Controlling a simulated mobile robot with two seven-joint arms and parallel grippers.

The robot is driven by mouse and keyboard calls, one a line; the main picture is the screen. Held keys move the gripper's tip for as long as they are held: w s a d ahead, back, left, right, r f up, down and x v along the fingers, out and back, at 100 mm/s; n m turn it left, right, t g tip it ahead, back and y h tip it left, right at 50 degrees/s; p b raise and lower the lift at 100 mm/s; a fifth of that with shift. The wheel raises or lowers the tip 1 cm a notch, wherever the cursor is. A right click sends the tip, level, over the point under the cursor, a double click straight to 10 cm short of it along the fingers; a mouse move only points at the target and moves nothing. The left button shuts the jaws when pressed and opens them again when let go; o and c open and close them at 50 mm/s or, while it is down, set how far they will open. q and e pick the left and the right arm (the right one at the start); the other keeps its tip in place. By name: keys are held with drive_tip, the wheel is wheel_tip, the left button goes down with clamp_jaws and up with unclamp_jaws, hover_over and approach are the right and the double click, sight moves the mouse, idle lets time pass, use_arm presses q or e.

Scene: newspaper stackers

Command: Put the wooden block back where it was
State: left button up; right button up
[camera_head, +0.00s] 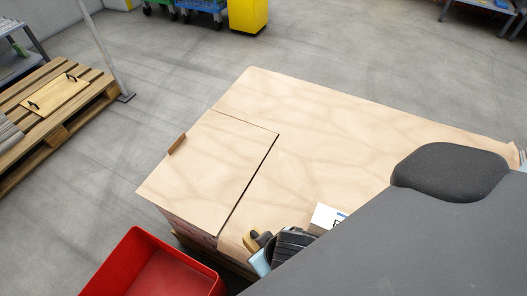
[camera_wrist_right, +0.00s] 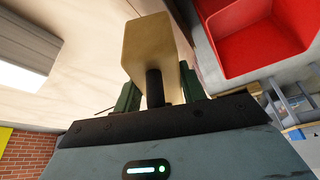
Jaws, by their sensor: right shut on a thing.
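A tan wooden block (camera_wrist_right: 150,48) fills the upper middle of the right wrist view. My right gripper (camera_wrist_right: 158,88) is shut on it, with green fingers on either side. In the head view, a small tan piece that looks like this block (camera_head: 251,241) shows at the bottom, beside dark parts, over the near edge of the pale plywood top (camera_head: 325,125). The gripper is mostly hidden there. I cannot tell whether the block touches the top. My left gripper is not in view.
A small brown wooden piece (camera_head: 177,144) sits at the left edge of the plywood. A red bin (camera_head: 135,262) stands on the floor at bottom left; it also shows in the wrist view (camera_wrist_right: 255,35). A wooden pallet (camera_head: 55,125) lies far left. The plywood's middle is clear.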

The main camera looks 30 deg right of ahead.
drive_tip(key=w+d, duration=0.3)
drive_tip(key=w, duration=0.1)
drive_tip(key=w+d+f+b, duration=0.1)
drive_tip(key=w+d, duration=0.2)
drive_tip(key=w, duration=0.1)
drive_tip(key=w+d+b, duration=0.1)
drive_tip(key=w+d, duration=0.2)
drive_tip(key=w, duration=0.2)
drive_tip(key=shift+d+f, duration=0.15)
drive_tip(key=shift+f, duration=0.1)
drive_tip(key=shift+f+b, duration=0.55)
drive_tip(key=shift+f, duration=1.25)
drive_tip(key=o, duration=1.1)
drive_tip(key=shift+f, duration=0.1)
